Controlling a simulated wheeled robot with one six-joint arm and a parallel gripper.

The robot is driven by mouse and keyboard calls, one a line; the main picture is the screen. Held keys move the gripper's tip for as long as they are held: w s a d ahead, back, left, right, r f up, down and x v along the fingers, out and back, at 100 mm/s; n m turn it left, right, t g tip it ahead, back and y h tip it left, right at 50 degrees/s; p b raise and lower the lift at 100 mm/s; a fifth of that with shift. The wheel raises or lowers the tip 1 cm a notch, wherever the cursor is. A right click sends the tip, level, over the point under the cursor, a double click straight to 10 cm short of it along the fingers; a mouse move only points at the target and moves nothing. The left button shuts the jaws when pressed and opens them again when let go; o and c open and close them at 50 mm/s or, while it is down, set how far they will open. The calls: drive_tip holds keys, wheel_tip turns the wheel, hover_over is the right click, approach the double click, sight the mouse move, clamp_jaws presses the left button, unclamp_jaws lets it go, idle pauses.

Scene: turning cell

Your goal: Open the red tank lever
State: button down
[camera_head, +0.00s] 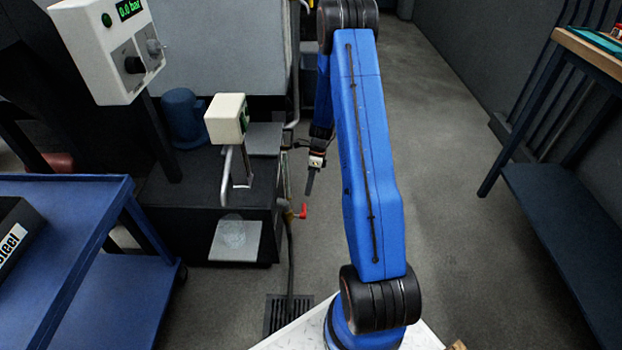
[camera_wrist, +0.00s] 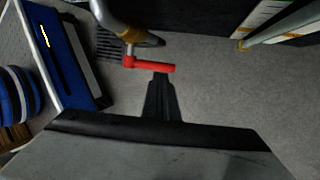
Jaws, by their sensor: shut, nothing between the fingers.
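The red tank lever (camera_head: 302,211) sits on a valve at the right side of the dark tank base in the head view. In the wrist view the red lever (camera_wrist: 150,66) lies crosswise near the top middle, on a brass-coloured pipe fitting (camera_wrist: 135,33). My gripper (camera_head: 309,192) points down just above the lever in the head view. In the wrist view my gripper's fingers (camera_wrist: 161,78) are closed together, empty, with their tips close to the lever. I cannot tell whether they touch it.
A floor drain (camera_head: 288,314) lies below the valve, with a dark hose hanging to it. A blue cart (camera_head: 75,192) stands at the left and a workbench (camera_head: 560,200) at the right. A control box (camera_head: 110,50) shows 0.0 bar. The floor between is clear.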

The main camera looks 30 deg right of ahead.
sight(305, 206)
drive_tip(key=shift+x, duration=2.6)
drive_tip(key=shift+f, duration=0.1)
